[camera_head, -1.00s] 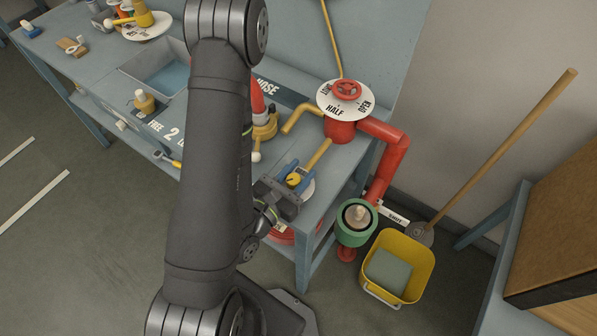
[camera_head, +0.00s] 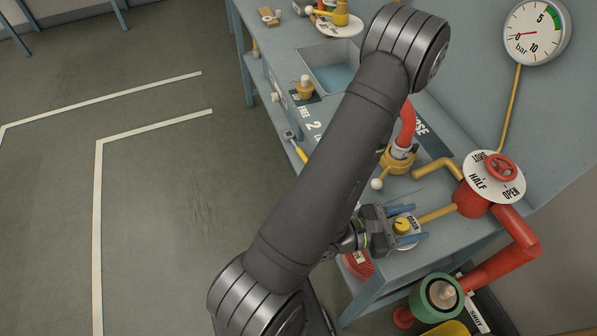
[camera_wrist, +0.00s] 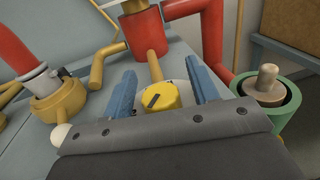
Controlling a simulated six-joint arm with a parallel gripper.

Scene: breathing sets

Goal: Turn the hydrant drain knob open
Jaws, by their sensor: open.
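The yellow drain knob (camera_head: 402,223) sits on a round white plate marked DRAIN on the bench, at the end of a yellow pipe (camera_head: 437,214) from the red hydrant body (camera_head: 470,200). In the wrist view the knob (camera_wrist: 160,97) shows a dark pointer line, tilted up to the right. My gripper (camera_head: 412,224) is open, its two blue fingers on either side of the knob. In the wrist view the fingers (camera_wrist: 162,85) stand left and right of it, with gaps visible. I cannot tell how far above the bench the fingertips are.
A red handwheel (camera_head: 501,167) with a HALF/OPEN dial tops the hydrant. A yellow valve with a red hose (camera_head: 407,125) stands behind my gripper. A red pipe (camera_head: 515,258) and green-collared outlet (camera_head: 440,294) are at right. A pressure gauge (camera_head: 537,32) hangs on the back panel.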

